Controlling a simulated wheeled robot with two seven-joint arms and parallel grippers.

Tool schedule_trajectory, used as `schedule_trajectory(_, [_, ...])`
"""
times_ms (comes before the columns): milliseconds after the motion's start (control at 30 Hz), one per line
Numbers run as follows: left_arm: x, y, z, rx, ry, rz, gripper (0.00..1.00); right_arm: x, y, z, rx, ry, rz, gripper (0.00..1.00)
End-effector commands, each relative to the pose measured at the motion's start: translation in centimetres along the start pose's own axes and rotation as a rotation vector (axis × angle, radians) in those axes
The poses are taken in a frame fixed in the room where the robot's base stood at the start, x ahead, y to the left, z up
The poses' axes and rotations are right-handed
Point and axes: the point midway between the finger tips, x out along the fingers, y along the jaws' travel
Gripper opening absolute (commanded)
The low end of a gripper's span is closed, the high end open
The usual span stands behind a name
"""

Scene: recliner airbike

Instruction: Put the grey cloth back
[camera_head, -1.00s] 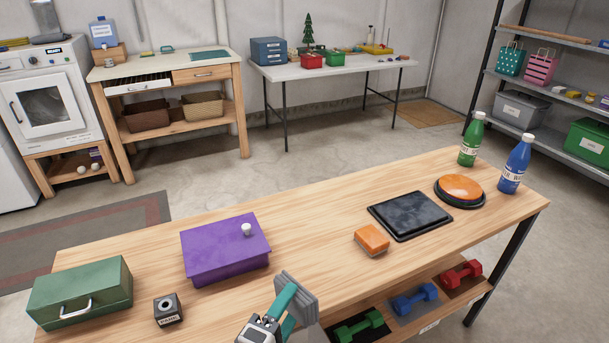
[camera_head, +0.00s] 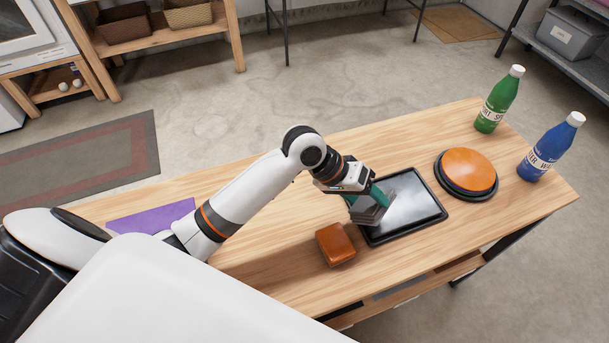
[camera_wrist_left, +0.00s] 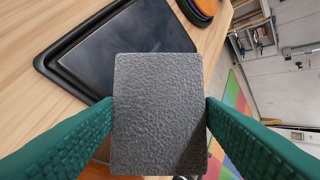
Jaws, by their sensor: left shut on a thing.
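My left gripper (camera_head: 368,200) is shut on the grey cloth (camera_head: 371,211), a folded, textured pad. In the left wrist view, the green fingers grip the cloth (camera_wrist_left: 158,115) from both sides. In the head view, the gripper and cloth are over the left part of a black-framed tray (camera_head: 412,222) with a shiny dark panel. I cannot tell whether the cloth touches the panel. My right gripper is not in view.
An orange block (camera_head: 335,244) lies just left of the tray. A round orange-topped pad (camera_head: 467,169), a green bottle (camera_head: 499,99) and a blue bottle (camera_head: 551,147) stand to the right. The table's far middle is clear.

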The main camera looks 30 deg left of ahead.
Motion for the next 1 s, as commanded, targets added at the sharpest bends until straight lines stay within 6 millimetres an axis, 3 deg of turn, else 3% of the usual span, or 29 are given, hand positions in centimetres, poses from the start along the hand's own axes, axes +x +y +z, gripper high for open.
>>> schedule_trajectory(167, [-2.4, 3.4, 2.3, 0.482, 0.203, 0.154, 0.43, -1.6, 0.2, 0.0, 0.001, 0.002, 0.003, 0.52])
schedule_trajectory(300, [-5.9, 6.7, 3.9, 0.798, 0.269, 0.209, 0.43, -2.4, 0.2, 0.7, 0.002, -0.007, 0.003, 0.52])
schedule_trajectory(433, [-9.8, 9.2, 5.3, 1.001, 0.283, 0.229, 0.43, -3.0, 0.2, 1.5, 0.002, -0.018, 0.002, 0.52])
schedule_trajectory(567, [-12.1, 10.5, 6.0, 1.104, 0.282, 0.231, 0.43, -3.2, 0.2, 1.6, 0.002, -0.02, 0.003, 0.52])
schedule_trajectory(667, [-12.2, 11.2, 6.0, 1.132, 0.281, 0.226, 0.43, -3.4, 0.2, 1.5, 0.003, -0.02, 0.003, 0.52])
schedule_trajectory(1000, [-8.3, 14.5, 4.7, 1.137, 0.278, 0.226, 0.43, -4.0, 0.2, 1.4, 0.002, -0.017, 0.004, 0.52])
